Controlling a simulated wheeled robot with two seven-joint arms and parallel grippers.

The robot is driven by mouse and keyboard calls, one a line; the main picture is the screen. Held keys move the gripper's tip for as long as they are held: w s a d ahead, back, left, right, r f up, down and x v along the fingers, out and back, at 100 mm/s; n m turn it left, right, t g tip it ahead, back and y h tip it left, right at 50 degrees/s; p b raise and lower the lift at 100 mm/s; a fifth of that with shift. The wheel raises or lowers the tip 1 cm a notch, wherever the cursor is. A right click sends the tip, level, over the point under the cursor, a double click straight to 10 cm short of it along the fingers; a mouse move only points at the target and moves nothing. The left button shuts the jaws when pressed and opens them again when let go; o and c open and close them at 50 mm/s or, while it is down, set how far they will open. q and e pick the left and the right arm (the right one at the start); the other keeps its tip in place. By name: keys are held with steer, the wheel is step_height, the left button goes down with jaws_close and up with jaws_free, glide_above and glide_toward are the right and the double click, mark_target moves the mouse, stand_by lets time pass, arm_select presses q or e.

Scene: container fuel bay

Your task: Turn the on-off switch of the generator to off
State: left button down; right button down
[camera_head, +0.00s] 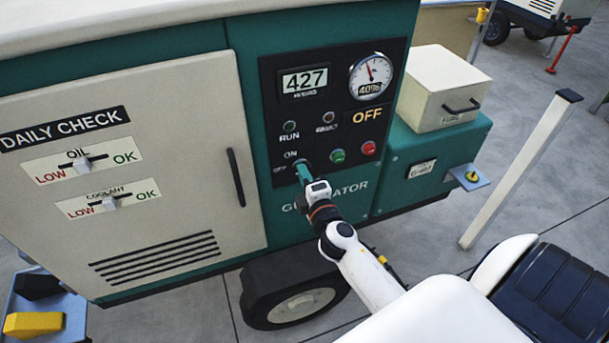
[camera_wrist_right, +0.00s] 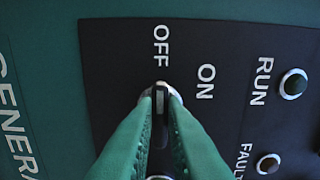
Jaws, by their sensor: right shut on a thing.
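The generator (camera_head: 227,110) is a green and cream cabinet with a black control panel (camera_head: 270,100). The on-off switch (camera_wrist_right: 160,103) is a small dark knob with a light mark, low on the panel's left side. In the wrist view its mark points up to the OFF label (camera_wrist_right: 161,46); the ON label (camera_wrist_right: 205,82) is to the right. My right gripper (camera_head: 303,172) has its green fingers shut on the switch, one on each side. The fingers hide most of the knob in the head view. My left gripper is not in view.
The panel has a dial gauge (camera_head: 371,76), an orange OFF display (camera_head: 367,116), a green button (camera_head: 337,156) and a red button (camera_head: 368,148). A cream box (camera_head: 440,88) and a post (camera_head: 520,168) stand to the right. A yellow object (camera_head: 33,323) lies at lower left.

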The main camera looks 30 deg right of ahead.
steer(key=c, duration=1.5)
jaws_free()
steer(key=b+v, duration=0.2)
steer(key=v, duration=1)
steer(key=shift+b, duration=0.4)
steer(key=shift+f, duration=0.15)
